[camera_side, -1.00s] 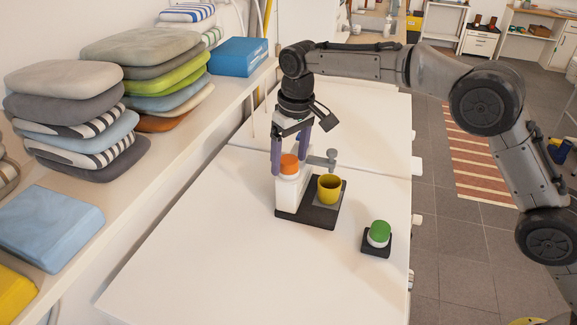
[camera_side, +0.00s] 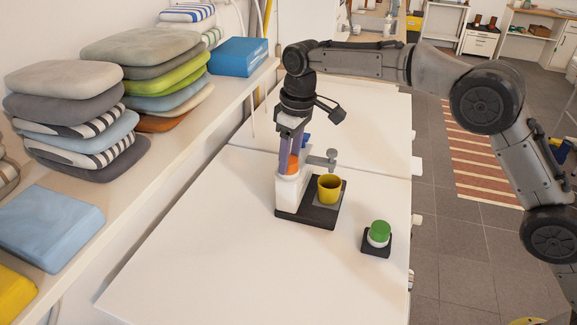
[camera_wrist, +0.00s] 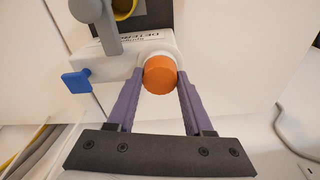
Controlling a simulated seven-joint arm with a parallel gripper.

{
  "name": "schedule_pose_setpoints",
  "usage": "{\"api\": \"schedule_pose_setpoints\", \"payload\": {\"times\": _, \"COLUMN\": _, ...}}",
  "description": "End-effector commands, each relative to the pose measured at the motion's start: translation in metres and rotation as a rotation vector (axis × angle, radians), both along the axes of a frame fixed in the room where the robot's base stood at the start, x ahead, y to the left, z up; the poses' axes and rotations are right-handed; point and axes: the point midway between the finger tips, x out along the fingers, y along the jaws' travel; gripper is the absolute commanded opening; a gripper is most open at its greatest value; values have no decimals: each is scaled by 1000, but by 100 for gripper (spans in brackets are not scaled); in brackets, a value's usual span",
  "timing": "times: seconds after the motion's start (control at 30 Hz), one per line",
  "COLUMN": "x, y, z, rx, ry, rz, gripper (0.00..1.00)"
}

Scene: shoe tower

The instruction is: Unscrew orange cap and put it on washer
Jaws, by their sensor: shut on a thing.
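The orange cap (camera_side: 290,166) sits at the top of a white bottle (camera_side: 288,194) with dark print. The cap and the bottle (camera_wrist: 152,44) also show in the wrist view. My gripper (camera_side: 289,171) reaches down from above, its purple fingers (camera_wrist: 158,80) shut on the cap's two sides. The bottle stands upright at the left part of a dark base (camera_side: 313,216). A yellow cup (camera_side: 329,190) stands on the same base to the right, next to a grey post with an arm (camera_side: 329,158). I cannot tell which part is the washer.
A green-topped white button (camera_side: 380,234) on a dark pad stands front right. A blue knob (camera_wrist: 76,82) is near the bottle. A shelf with stacked cushions (camera_side: 75,110) runs along the left. The white table's front (camera_side: 240,270) is clear.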

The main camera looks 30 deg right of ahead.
Motion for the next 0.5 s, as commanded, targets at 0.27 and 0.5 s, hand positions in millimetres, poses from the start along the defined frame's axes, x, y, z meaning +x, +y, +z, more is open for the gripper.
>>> {"api": "schedule_pose_setpoints", "payload": {"times": 0.27, "x": 1, "y": -1, "z": 0, "rx": 0, "ry": -2, "rz": 194, "gripper": 0}}
{"api": "schedule_pose_setpoints", "payload": {"times": 0.5, "x": 1, "y": -1, "z": 1, "rx": 0, "ry": -3, "rz": 199, "gripper": 0}}
